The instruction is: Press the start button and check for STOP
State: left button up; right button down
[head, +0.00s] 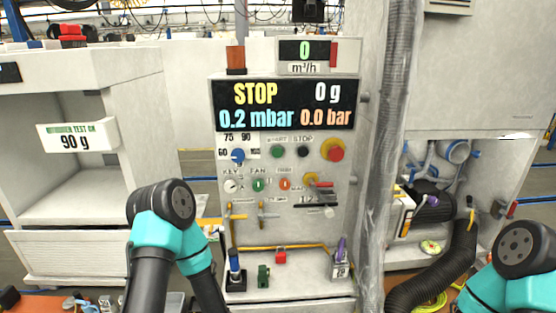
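The charging station panel (345,190) stands in the middle of the head view. Its black display (284,104) reads STOP in yellow, 0 g, 0.2 mbar and 0.0 bar. The green start button (278,152) sits below the display under a START label. The black stop button (302,152) is just right of it. A red mushroom button (335,154) on a yellow base is further right. My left arm shows at the lower left and my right arm at the lower right corner. Neither gripper shows, and no gripper is at the buttons.
A small display (305,50) above reads 0 m³/h. A blue knob (238,155) and several switches share the panel. Below are yellow pipes and a purple-handled item (340,252). A grey hose (398,120) runs down the panel's right side. A sign (76,137) reads 90 g.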

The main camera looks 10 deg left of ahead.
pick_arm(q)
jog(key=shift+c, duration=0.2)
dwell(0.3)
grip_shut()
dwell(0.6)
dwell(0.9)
